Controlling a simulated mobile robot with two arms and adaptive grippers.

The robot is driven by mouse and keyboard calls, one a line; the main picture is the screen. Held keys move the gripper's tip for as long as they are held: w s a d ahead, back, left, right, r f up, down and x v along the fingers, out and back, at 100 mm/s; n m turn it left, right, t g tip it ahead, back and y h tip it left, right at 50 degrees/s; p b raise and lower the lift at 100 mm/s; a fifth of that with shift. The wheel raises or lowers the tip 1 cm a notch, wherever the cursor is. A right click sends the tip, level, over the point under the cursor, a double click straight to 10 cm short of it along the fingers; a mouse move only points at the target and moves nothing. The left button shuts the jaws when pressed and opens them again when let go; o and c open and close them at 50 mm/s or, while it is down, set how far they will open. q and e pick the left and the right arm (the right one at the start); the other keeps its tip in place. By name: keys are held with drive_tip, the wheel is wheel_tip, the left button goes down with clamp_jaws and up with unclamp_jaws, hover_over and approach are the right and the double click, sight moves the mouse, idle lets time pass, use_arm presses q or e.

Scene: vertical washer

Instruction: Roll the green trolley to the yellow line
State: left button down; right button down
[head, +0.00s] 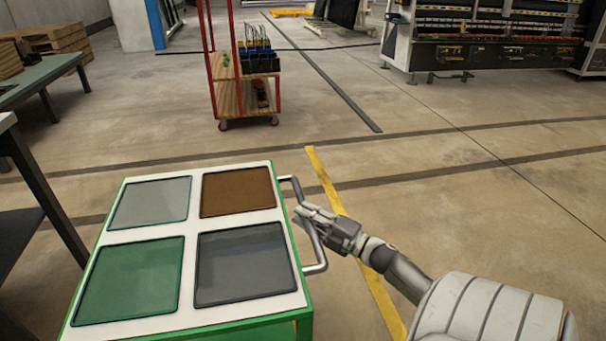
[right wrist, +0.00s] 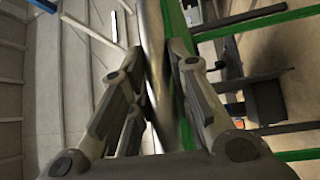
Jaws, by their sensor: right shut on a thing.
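The green trolley (head: 210,314) stands at the lower left of the head view, with a white top holding several coloured panels. Its grey metal handle (head: 320,267) sticks out from its right side. My right gripper (head: 307,217) is shut on this handle; in the right wrist view both fingers (right wrist: 165,65) press on either side of the handle bar (right wrist: 152,30). The yellow line (head: 327,180) runs along the floor just right of the trolley, passing under my right arm. The trolley's wheels are hidden. My left gripper is not in view.
A red trolley (head: 240,95) with shelves stands ahead, beyond a dark floor line. A large machine (head: 490,50) is at the back right. The floor at right is clear.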

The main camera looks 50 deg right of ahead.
drive_tip(key=c, duration=1.3)
unclamp_jaws()
drive_tip(key=v, duration=1.2)
drive_tip(key=shift+d, duration=0.1)
